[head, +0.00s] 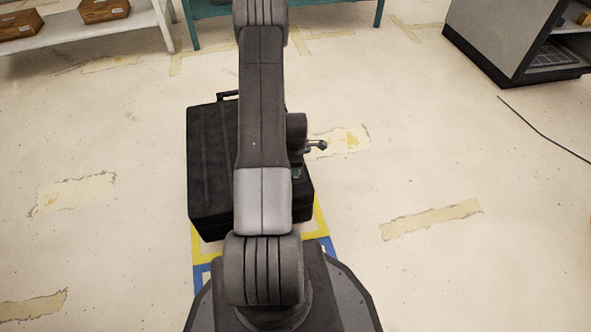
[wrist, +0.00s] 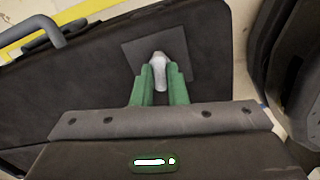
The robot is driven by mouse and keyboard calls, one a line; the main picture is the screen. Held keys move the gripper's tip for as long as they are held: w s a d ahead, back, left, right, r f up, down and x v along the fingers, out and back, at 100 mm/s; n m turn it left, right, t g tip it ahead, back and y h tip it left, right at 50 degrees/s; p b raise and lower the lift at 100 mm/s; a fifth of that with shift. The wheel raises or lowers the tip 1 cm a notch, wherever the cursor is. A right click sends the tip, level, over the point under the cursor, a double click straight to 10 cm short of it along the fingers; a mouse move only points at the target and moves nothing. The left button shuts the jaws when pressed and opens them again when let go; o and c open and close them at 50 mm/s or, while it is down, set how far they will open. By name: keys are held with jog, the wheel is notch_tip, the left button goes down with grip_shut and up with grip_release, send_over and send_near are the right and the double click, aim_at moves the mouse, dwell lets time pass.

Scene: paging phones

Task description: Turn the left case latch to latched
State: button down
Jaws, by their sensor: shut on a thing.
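A black case (head: 208,160) stands on the floor, partly hidden behind my arm in the head view. In the wrist view the dark case face (wrist: 95,80) fills much of the picture. A pale latch (wrist: 159,60) sits on a square dark plate (wrist: 184,52) on that face. My gripper (wrist: 160,80) has green fingers, shut on the latch from both sides. In the head view the fingers are mostly hidden behind my arm. Whether this latch is the left one, and its exact turn, I cannot tell.
Yellow and blue floor tape (head: 211,252) borders the case. A grey handle (wrist: 48,33) shows at upper left in the wrist view. A white shelf (head: 90,32) with boxes and a grey cabinet (head: 505,40) stand farther back. The floor at both sides is open.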

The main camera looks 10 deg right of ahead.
jog(key=shift+n, duration=1.1)
jog(key=c, duration=1.4)
grip_release()
jog(key=shift+c, duration=0.2)
notch_tip(320, 180, up, 14)
jog(key=p, duration=0.4)
jog(key=shift+f, duration=0.2)
